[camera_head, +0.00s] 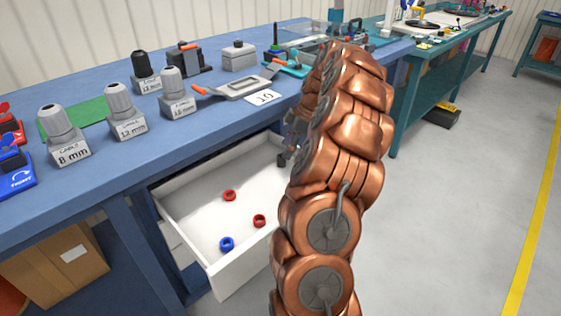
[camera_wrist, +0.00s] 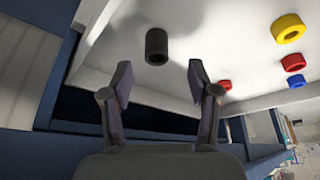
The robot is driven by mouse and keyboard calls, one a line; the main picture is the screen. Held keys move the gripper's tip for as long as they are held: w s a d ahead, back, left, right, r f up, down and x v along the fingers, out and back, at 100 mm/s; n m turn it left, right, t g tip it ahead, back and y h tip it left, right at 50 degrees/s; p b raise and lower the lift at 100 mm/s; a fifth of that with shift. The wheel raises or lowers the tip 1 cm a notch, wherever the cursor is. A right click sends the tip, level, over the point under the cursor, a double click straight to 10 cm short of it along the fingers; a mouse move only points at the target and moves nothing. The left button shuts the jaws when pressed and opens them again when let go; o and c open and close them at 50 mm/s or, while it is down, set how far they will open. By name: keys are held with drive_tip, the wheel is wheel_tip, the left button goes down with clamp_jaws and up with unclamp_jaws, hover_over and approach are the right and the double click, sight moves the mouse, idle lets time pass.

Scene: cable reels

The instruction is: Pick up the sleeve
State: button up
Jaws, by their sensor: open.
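There the gripper is mostly hidden behind my arm.
Two red rings (camera_head: 229,195) (camera_head: 259,220) and a blue ring (camera_head: 226,243) lie in the drawer. The wrist view also shows a yellow ring (camera_wrist: 288,28). The blue bench (camera_head: 215,120) above carries grey cable blocks (camera_head: 126,112).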

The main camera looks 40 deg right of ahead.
sight(278, 162)
drive_tip(key=x, duration=0.5)
drive_tip(key=shift+w+d+r, duration=0.1)
drive_tip(key=shift+w+d, duration=0.05)
drive_tip(key=shift+w, duration=0.05)
drive_tip(key=shift+c, duration=0.3)
drive_tip(key=c, duration=0.8)
